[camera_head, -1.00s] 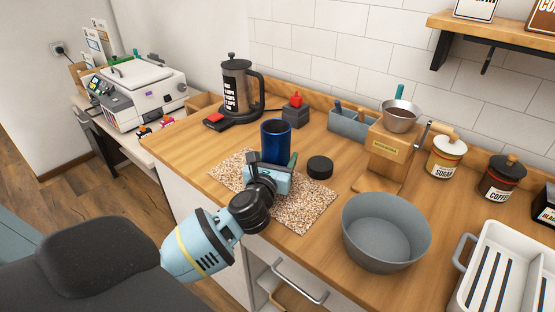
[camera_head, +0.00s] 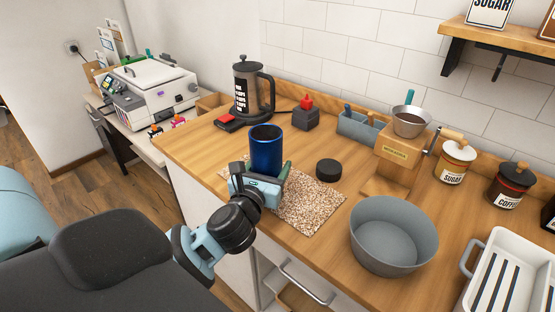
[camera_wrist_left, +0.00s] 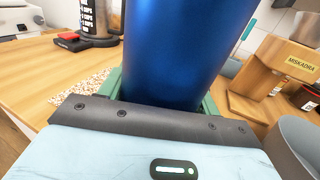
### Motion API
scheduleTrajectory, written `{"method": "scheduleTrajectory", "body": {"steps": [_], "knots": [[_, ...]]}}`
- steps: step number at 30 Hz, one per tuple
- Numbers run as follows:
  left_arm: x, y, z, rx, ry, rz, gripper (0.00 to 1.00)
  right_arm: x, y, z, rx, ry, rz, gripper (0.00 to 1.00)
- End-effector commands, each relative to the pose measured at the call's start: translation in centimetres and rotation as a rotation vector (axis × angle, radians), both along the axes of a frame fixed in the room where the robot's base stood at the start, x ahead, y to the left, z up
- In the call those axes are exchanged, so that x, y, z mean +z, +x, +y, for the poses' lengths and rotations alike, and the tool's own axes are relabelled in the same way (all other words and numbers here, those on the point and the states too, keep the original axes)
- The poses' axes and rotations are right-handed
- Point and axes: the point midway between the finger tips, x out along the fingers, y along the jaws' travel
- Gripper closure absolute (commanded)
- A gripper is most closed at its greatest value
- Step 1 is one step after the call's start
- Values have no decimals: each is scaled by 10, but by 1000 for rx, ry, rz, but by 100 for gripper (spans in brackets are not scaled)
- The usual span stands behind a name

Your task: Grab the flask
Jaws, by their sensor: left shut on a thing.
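The flask is a dark blue open-topped cylinder (camera_head: 266,150), upright over the left part of a speckled mat (camera_head: 312,205) on the wooden counter. My left gripper (camera_head: 268,180) is shut on its lower part, with green fingers on either side. In the left wrist view the blue flask (camera_wrist_left: 182,50) fills the middle between the green fingers. Its base is hidden by the gripper, so I cannot tell whether it touches the mat. A black round lid (camera_head: 328,170) lies at the mat's far right edge. My right gripper is not in view.
A grey bowl (camera_head: 393,235) and a white dish rack (camera_head: 505,270) stand to the right. Behind are a French press (camera_head: 247,90), a wooden grinder (camera_head: 400,155) and labelled jars (camera_head: 455,162). A drawer handle (camera_head: 305,283) is below the counter's front edge.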

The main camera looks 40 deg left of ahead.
Motion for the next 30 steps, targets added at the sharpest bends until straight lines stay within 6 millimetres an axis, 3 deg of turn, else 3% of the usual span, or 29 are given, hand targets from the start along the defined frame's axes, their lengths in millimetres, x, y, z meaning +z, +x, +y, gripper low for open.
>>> {"method": "scheduleTrajectory", "body": {"steps": [15,30], "knots": [[6,-54,-2,0,2,-2,72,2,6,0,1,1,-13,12],[8,-76,-3,1,1,-3,72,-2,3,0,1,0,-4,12]]}}
